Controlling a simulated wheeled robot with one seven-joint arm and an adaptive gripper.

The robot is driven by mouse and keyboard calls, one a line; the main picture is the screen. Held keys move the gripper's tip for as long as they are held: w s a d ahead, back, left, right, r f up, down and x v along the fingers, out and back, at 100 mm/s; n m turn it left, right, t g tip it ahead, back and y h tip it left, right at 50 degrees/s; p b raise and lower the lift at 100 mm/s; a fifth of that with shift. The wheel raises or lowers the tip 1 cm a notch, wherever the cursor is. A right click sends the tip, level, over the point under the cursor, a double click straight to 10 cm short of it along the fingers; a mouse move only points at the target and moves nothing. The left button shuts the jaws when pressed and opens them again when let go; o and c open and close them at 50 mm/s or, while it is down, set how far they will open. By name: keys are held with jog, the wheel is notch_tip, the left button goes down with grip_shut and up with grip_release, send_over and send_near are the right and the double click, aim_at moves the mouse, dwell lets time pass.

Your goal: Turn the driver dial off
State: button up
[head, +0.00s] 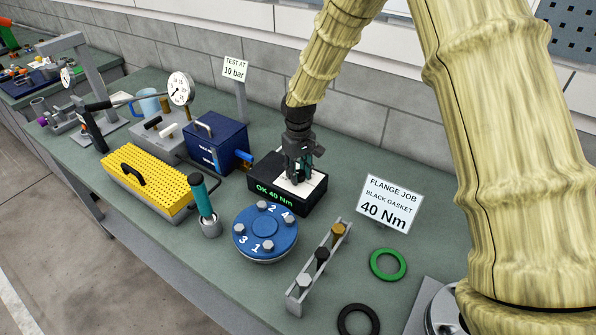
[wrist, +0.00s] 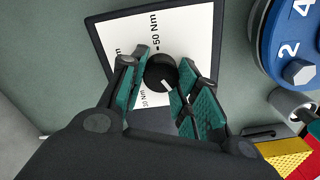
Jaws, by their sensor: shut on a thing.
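The driver box (head: 291,199) is black with a white top plate, and its front display reads "OK 40 Nm" in green. Its black round dial (wrist: 158,72) shows in the wrist view with a white pointer mark at its lower right. "50 Nm" is printed above the dial; other labels on the white plate (wrist: 192,42) are partly hidden by the fingers. My gripper (head: 299,177) points down over the box. In the wrist view my gripper (wrist: 163,68) has its green-padded fingers on either side of the dial, shut on it. The head view hides the dial behind the fingers.
A blue flange (head: 265,228) with numbered bolts stands in front of the box. A blue case (head: 216,143) and a teal-handled tool (head: 202,198) are to the left. A bolt rack (head: 312,278), a green ring (head: 388,265) and a job sign (head: 389,204) are to the right.

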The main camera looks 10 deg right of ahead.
aim_at(298, 173)
jog(key=shift+s+f, duration=0.1)
jog(key=shift+s, duration=0.1)
jog(key=o, duration=1)
jog(key=shift+w+r, duration=0.15)
jog(key=shift+r, duration=0.05)
jog(key=shift+r, duration=0.35)
notch_tip(298, 173, up, 11)
